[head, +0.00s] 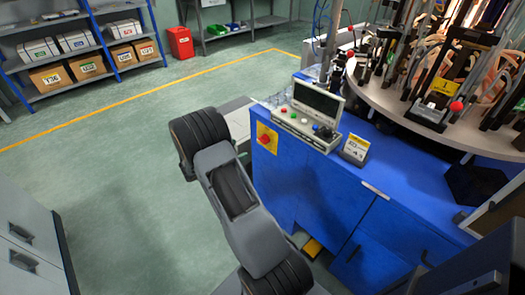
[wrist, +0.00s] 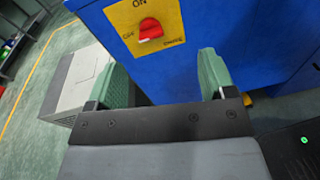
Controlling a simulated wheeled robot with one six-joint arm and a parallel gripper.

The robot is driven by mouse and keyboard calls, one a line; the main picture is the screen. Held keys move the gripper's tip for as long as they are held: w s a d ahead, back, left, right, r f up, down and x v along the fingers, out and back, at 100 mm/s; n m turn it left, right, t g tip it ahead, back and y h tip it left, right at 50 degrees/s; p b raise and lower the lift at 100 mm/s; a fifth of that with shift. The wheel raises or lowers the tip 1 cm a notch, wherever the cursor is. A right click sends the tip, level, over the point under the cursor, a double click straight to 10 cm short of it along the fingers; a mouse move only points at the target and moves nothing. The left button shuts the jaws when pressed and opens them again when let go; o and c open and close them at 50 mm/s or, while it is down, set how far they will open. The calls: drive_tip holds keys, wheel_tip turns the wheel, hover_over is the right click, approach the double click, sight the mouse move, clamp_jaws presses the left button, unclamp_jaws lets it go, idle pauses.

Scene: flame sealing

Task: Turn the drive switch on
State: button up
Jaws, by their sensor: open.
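The drive switch (wrist: 150,30) is a red knob on a yellow plate (wrist: 171,18) on the side of the blue cabinet (wrist: 258,45). The plate reads ON above the knob, with smaller lettering on either side. The knob's exact setting is hard to tell. The switch also shows in the head view (head: 265,139). My gripper (wrist: 160,62) is open and empty, its two green fingers apart. In the wrist view the knob lies beyond the fingertips, between them and higher in the picture, untouched. In the head view my arm hides most of the gripper.
A control panel (head: 305,120) with a screen and buttons sits on the cabinet top, beside a small sign (head: 355,149). A round table (head: 390,100) crowded with tubes and fixtures stands at right. A light grey box (wrist: 78,85) is left of the fingers. Open floor lies left.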

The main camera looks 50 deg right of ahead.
sight(261, 141)
wheel_tip(261, 141, down, 5)
drive_tip(key=w+d+n+t+h+b, duration=0.1)
drive_tip(key=w+d+n, duration=0.1)
drive_tip(key=d, duration=0.4)
drive_tip(key=s+d, duration=0.1)
drive_tip(key=d, duration=0.3)
drive_tip(key=d+b, duration=0.1)
drive_tip(key=d, duration=0.4)
drive_tip(key=shift+s, duration=0.15)
drive_tip(key=shift+c, duration=0.2)
drive_tip(key=c, duration=0.9)
